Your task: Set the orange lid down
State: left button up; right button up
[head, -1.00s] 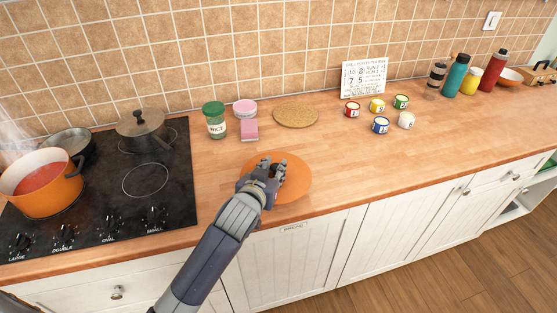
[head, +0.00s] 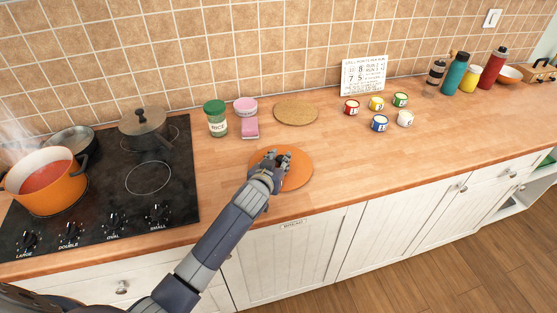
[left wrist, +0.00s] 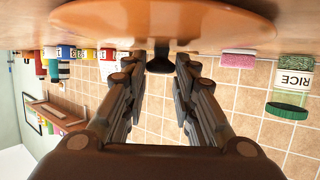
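The orange lid (head: 297,173) is a flat disc at the counter's front part, right of the stove. It looks to lie flat on the wood, knob up. In the left wrist view, which is upside down, the lid (left wrist: 215,22) spans the top, with its dark knob (left wrist: 159,62) between my fingertips. My left gripper (head: 283,158) is over the lid's middle. In the left wrist view its fingers (left wrist: 159,64) stand apart, with a gap on each side of the knob. The gripper hides part of the lid in the head view. My right gripper is not in view.
An orange pot (head: 52,190) of red food steams on the black stove (head: 100,205). Several small cans stand farther right. The counter right of the lid is clear.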

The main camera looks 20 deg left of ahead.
pick_arm(q)
jog(key=o, duration=0.3)
jog(key=b+v, duration=0.1)
jog(key=v, duration=1.1)
dwell(0.3)
